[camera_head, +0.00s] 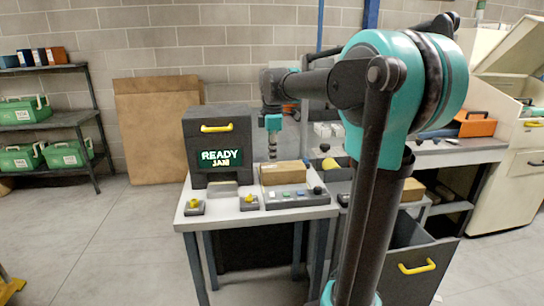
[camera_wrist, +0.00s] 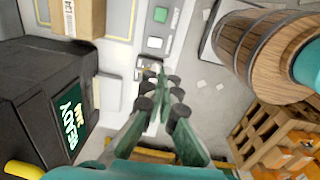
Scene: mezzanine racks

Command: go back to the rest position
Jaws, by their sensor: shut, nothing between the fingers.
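My gripper (camera_head: 272,152) hangs below the wrist over the small work table (camera_head: 215,216) in the head view. It points down, just behind the tan box, and holds nothing. In the wrist view its fingers (camera_wrist: 160,90) reach forward, shut and empty. Its contact with the table or box cannot be judged. My arm's large teal joint stands in front on the right and hides part of the bench behind.
A dark machine (camera_head: 217,140) with a lit "READY" screen stands on the table, beside a tan box (camera_head: 284,173) and a button panel (camera_head: 296,197). Green cases (camera_head: 24,112) fill a rack at left. A wooden barrel (camera_wrist: 255,45) shows in the wrist view.

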